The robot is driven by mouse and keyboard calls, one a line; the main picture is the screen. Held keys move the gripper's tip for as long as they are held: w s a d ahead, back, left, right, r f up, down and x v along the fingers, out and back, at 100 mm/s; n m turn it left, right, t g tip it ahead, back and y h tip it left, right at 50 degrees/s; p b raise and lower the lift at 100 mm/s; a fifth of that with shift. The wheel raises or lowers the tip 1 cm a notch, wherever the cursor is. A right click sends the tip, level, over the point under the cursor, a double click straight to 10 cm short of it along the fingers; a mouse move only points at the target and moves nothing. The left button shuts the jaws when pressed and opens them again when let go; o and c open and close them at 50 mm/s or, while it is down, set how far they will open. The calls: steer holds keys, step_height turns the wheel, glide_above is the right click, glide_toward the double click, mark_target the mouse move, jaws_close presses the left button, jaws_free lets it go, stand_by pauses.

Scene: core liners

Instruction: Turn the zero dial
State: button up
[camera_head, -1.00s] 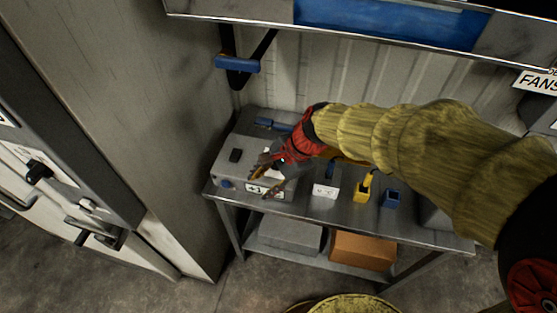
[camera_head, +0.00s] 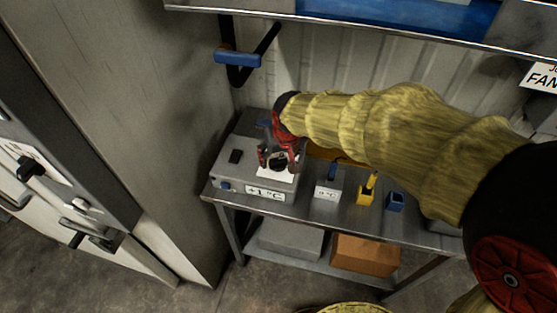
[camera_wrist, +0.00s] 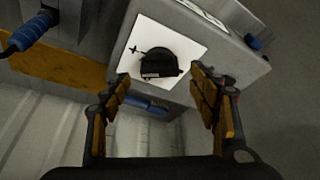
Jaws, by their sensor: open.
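The zero dial (camera_wrist: 158,64) is a round black knob on a white square plate (camera_wrist: 190,45) on top of a grey instrument box (camera_head: 228,168). A plus mark shows on the plate beside the knob. The box front carries a label reading about "+1 °C" (camera_head: 265,192). My gripper (camera_wrist: 163,88) is open, with its two yellow-padded fingers apart on either side of the dial in the wrist view. In the head view my gripper (camera_head: 277,165) is above the plate and partly hides the dial. I cannot tell whether a finger touches it.
The box stands at the left end of a metal bench (camera_head: 300,208). To its right are a small white-labelled block (camera_head: 327,189), a yellow holder (camera_head: 366,194) and a blue cup (camera_head: 395,202). A wall handle (camera_head: 237,58) hangs above. An orange box (camera_head: 364,254) sits on the lower shelf.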

mark_target(278, 162)
steer(key=shift+b+x, duration=0.3)
steer(key=shift+x, duration=0.9)
steer(key=shift+c, duration=1.1)
steer(key=c, duration=1)
steer(key=shift+o, duration=0.2)
